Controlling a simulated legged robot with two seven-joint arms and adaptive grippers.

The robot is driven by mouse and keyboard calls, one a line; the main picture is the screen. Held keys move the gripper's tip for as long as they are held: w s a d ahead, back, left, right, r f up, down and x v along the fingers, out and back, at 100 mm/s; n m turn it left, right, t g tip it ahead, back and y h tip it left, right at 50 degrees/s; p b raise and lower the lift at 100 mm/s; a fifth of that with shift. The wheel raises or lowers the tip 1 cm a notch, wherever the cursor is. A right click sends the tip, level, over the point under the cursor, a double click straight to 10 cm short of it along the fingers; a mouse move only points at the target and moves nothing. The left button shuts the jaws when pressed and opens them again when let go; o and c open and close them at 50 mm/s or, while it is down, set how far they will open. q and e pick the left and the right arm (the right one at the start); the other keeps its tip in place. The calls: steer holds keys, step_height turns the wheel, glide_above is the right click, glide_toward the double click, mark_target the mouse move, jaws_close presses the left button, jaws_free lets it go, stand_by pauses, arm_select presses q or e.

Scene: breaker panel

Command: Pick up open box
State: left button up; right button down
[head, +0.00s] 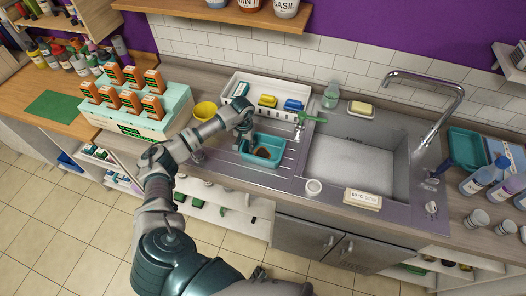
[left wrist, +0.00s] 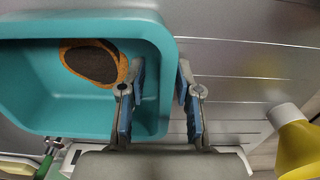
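The open box is a teal, open-topped tub (head: 279,141) on the ribbed steel drainboard, left of the sink basin. A dark brown, orange-rimmed item (head: 262,152) lies inside it. My left gripper (head: 245,134) is at the box's left side. In the left wrist view, the box (left wrist: 35,90) fills the left part, with the item (left wrist: 95,62) inside. A gap shows beside the outer finger. My right gripper is not in view.
A white tray (head: 226,87) with colored items and a green-handled brush (head: 311,117) is behind the box. The sink basin (head: 350,165) is to the right.

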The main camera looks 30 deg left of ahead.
arm_select(q)
steer(key=shift+a, duration=0.1)
jaws_close()
